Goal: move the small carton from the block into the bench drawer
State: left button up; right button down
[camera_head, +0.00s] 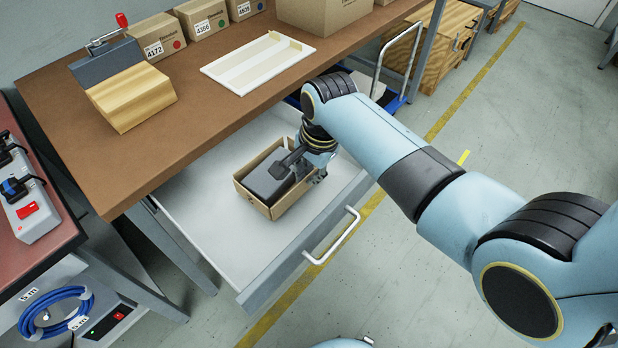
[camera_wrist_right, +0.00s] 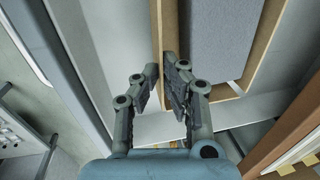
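The small carton (camera_head: 277,206) is an open cardboard box with a dark grey item (camera_head: 268,178) inside. It is within the open bench drawer (camera_head: 215,222), towards the front right; whether it rests on the drawer floor is hard to tell. The wooden block (camera_head: 132,97) on the bench has nothing on it. My right gripper (camera_head: 318,175) is at the carton's right end. In the right wrist view, its fingers (camera_wrist_right: 160,75) are close together, with the carton's wall (camera_wrist_right: 157,30) between their tips. My left gripper is not in view.
The drawer's front has a white handle (camera_head: 332,236). On the bench (camera_head: 207,118) are a clamp (camera_head: 107,42), a white tray (camera_head: 258,62) and several labelled boxes (camera_head: 157,38). A red-topped table (camera_head: 50,242) with a power strip stands at left. The drawer's left part is clear.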

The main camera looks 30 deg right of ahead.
jog(key=shift+f, duration=0.75)
jog(key=c, duration=1.5)
grip_release()
jog(key=shift+s+d+r+p, duration=0.15)
jog(key=shift+s+r+p, duration=0.3)
jog(key=shift+r, duration=1.55)
jog(key=shift+s+d+r+p, duration=0.15)
jog(key=shift+r+p, duration=0.45)
jog(key=shift+r, duration=1.35)
jog(key=shift+s+d+r+p, duration=0.1)
jog(key=shift+s+r+p, duration=0.35)
jog(key=shift+r, duration=1.55)
